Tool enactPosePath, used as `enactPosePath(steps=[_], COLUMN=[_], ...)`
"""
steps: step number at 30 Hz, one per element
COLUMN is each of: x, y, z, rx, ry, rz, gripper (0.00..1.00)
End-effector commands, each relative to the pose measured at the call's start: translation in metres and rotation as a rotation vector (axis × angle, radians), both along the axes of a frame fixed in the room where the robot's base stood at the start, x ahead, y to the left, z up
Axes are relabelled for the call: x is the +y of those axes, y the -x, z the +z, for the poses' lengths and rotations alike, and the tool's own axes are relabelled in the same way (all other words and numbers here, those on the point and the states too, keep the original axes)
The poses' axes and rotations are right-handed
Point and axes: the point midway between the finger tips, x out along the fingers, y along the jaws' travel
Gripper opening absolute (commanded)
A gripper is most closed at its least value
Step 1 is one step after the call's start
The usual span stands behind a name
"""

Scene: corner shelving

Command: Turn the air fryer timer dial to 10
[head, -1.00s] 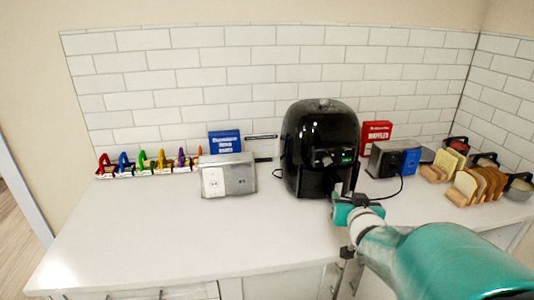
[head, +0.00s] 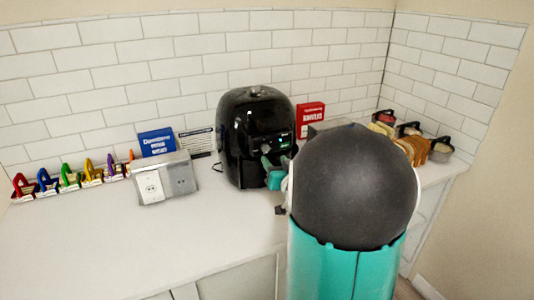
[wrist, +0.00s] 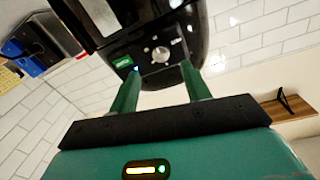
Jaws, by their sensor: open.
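The black air fryer (head: 238,140) stands on the white counter against the tiled wall. In the wrist view its front panel (wrist: 148,38) fills the top middle, with a round silver dial (wrist: 160,54) and a small green lit display (wrist: 123,62). My gripper (wrist: 160,72) is open, its two green fingers spread either side of the dial's line and empty. Whether the fingertips touch the panel cannot be told. In the head view my gripper (head: 274,174) is at the fryer's front right, partly hidden by my arm. The dial's numbers are too small to read.
A grey outlet box (head: 165,178) and a blue box (head: 156,142) stand left of the fryer. Several coloured items (head: 70,180) line the back. A red box (head: 310,118) stands to the right, with bread slices (head: 412,150) beyond. The front-left counter is clear.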

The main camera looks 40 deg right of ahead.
Motion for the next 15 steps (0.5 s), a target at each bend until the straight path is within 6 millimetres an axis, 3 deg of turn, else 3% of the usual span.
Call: enactPosePath(steps=[6,15], x=[-0.013,-0.018], y=[-0.04,-0.06], z=[-0.001,0.0], rx=[0.0,0.0], ry=[-0.001,-0.001], rz=[0.002,0.003], gripper=[0.48,0.48])
